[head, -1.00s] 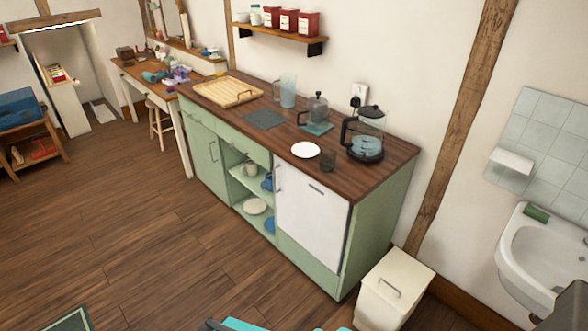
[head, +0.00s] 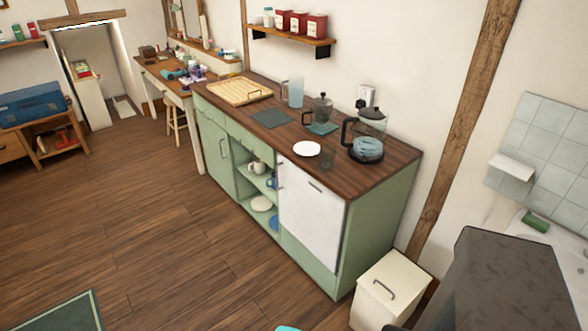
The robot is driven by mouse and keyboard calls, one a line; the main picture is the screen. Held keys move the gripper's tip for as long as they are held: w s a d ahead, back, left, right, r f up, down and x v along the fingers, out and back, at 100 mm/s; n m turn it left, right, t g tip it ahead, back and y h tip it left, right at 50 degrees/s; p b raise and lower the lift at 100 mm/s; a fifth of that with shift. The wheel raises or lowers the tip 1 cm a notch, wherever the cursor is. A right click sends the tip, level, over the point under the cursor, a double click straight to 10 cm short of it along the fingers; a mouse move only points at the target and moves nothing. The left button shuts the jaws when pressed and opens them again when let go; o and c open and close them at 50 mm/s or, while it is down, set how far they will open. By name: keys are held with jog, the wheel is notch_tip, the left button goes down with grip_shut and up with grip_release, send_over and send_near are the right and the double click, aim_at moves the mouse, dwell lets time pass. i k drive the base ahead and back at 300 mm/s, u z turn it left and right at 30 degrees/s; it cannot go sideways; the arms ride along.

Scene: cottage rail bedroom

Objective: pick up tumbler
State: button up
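A small clear glass tumbler (head: 327,161) stands on the dark wooden counter (head: 362,184), near its front edge. It is to the right of a white plate (head: 306,149) and left of a glass kettle (head: 369,140). It is see-through and hard to make out against the wood. My gripper is not in view.
A French press (head: 321,112), a clear jug (head: 293,92) and a wooden tray (head: 240,92) stand farther back on the counter. A cream bin (head: 392,287) stands on the floor at the counter's right end. The floor (head: 140,220) in front is mostly clear.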

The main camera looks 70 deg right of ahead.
aim_at(327, 158)
jog(key=z, duration=0.05)
jog(key=i, duration=1.3)
jog(key=z, duration=3.95)
jog(key=i, duration=0.1)
jog(key=u, duration=2.45)
